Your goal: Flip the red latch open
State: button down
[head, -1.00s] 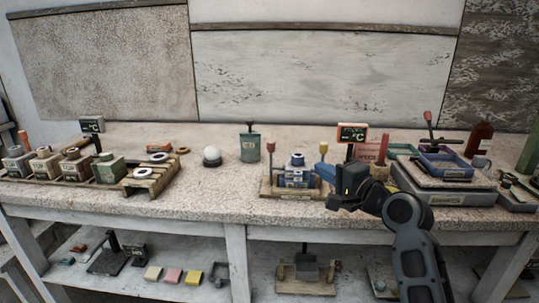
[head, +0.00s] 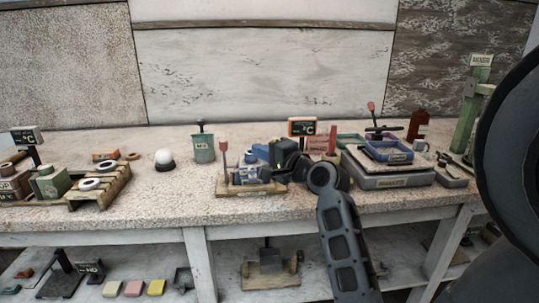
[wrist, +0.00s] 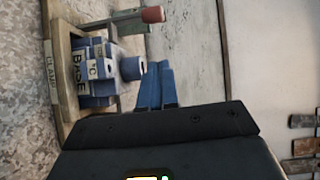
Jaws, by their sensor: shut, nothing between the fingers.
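A red-tipped upright lever (head: 223,146) stands at the left end of a wooden clamp board (head: 230,191) on the bench. Its red handle (wrist: 152,14) also shows at the top of the wrist view. A blue block assembly (head: 245,174) sits on the board; it shows in the wrist view (wrist: 97,72) with a "BASE" label. My gripper (head: 263,153) is over the right part of the board, right of the red lever and apart from it. In the wrist view its blue fingers (wrist: 158,84) are together and empty, beside the blue assembly. I cannot tell whether they touch it.
Another red-tipped lever (head: 371,106) stands on a blue tray (head: 378,149) to the right. A display sign (head: 302,128) is behind my gripper. The bench front before the board is clear.

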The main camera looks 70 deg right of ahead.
jog(key=x, duration=0.3)
jog(key=shift+w+d, duration=0.15)
jog(key=shift+w, duration=0.05)
jog(key=w, duration=0.3)
jog(key=shift+w+a+f, duration=0.1)
jog(key=shift+w+a, duration=0.05)
jog(key=shift+a, duration=0.1)
jog(key=shift+w+a, duration=0.1)
jog(key=shift+w, duration=0.35)
jog(key=shift+w+p, duration=0.1)
jog(key=shift+p, duration=0.45)
